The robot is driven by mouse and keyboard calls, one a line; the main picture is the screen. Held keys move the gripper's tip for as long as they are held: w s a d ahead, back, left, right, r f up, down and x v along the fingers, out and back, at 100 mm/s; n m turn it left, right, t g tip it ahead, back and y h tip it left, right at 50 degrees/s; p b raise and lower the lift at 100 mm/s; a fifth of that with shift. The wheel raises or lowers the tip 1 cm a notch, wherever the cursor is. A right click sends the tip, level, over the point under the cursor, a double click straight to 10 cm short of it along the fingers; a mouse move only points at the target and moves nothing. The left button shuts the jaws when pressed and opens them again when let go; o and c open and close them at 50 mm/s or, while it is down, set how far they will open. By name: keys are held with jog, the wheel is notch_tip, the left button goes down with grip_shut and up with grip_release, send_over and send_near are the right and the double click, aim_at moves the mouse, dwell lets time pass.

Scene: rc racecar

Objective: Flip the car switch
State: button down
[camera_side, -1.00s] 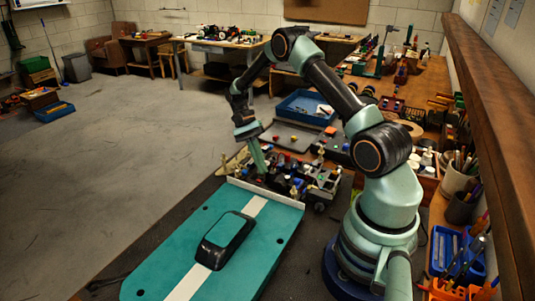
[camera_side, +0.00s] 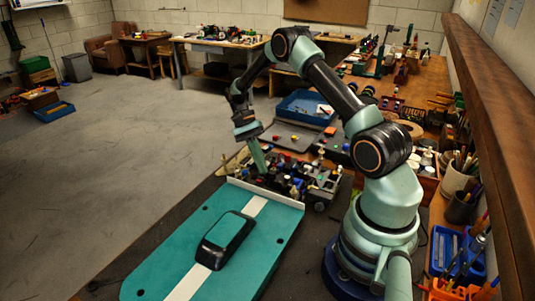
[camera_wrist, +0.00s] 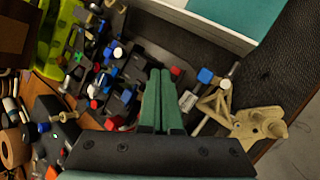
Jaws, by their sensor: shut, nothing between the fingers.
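The car's open chassis (camera_side: 318,182), crowded with dark parts and small coloured pieces, lies behind the teal body shell in the side view. It also shows in the wrist view (camera_wrist: 112,88), at left and centre. My gripper (camera_side: 263,172) points down at the chassis's left part. In the wrist view its two green fingers (camera_wrist: 162,72) are together and empty, over or beside dark parts of the chassis. Whether they touch anything cannot be told. I cannot pick out the switch for certain among the small parts.
The teal body shell (camera_side: 170,252), with a white stripe and black cabin, lies in front. A beige arm-like part (camera_wrist: 258,126) is right of the fingers in the wrist view. A blue tray (camera_side: 300,104) stands behind. Tools and pen cups (camera_side: 457,182) line the right. Open floor lies left.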

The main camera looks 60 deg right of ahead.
jog(key=shift+f, duration=0.2)
jog(key=shift+f, duration=0.25)
jog(key=shift+f, duration=0.2)
dwell(0.5)
jog(key=shift+r, duration=0.1)
jog(key=shift+r, duration=0.55)
jog(key=shift+r, duration=2.5)
